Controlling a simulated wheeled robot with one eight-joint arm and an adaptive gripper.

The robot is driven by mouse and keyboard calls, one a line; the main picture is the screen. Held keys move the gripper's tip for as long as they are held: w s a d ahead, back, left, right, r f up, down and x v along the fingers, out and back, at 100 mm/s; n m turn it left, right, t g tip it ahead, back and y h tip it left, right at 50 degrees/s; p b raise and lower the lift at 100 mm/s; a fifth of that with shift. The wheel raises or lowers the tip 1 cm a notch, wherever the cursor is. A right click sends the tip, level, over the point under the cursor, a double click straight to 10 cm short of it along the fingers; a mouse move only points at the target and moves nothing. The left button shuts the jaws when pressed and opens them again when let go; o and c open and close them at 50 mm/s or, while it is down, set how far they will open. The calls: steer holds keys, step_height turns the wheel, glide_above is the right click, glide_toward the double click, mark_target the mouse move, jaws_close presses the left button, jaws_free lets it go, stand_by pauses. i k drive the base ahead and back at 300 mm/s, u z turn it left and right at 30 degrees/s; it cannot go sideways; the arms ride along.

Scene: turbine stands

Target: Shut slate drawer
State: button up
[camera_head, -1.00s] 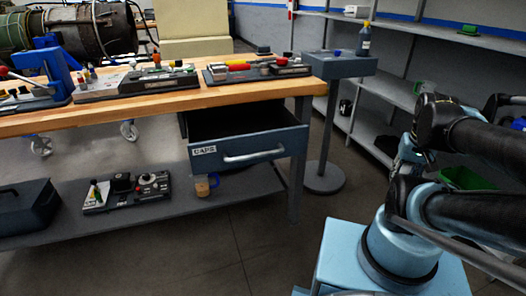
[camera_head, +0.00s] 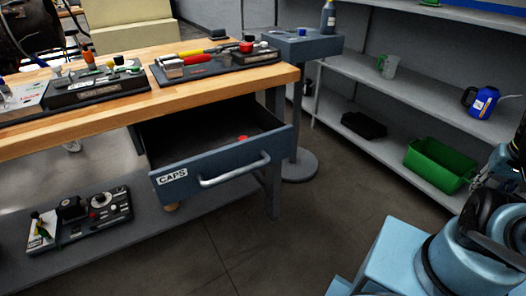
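The slate drawer (camera_head: 222,166) hangs under the wooden workbench and stands open, pulled out toward me. It has a white "CAPS" label (camera_head: 172,177) and a silver bar handle (camera_head: 235,170) on its front. A small red thing (camera_head: 243,138) shows inside it, and the rest of the visible inside looks dark and mostly empty. Only parts of my arm and my light blue base show at the lower right, apart from the drawer.
The wooden workbench (camera_head: 125,102) carries tool trays on top. A lower shelf (camera_head: 95,240) holds a control box (camera_head: 100,210). A round-based stand (camera_head: 299,168) is right of the drawer. Wall shelves at right hold a green bin (camera_head: 438,165) and blue jug (camera_head: 481,102). The floor before the drawer is clear.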

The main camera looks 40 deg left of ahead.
mark_target(192, 151)
steer(key=z, duration=0.1)
steer(key=i, duration=1.95)
steer(key=u, duration=4.35)
steer(key=i, duration=0.2)
steer(key=u, duration=0.05)
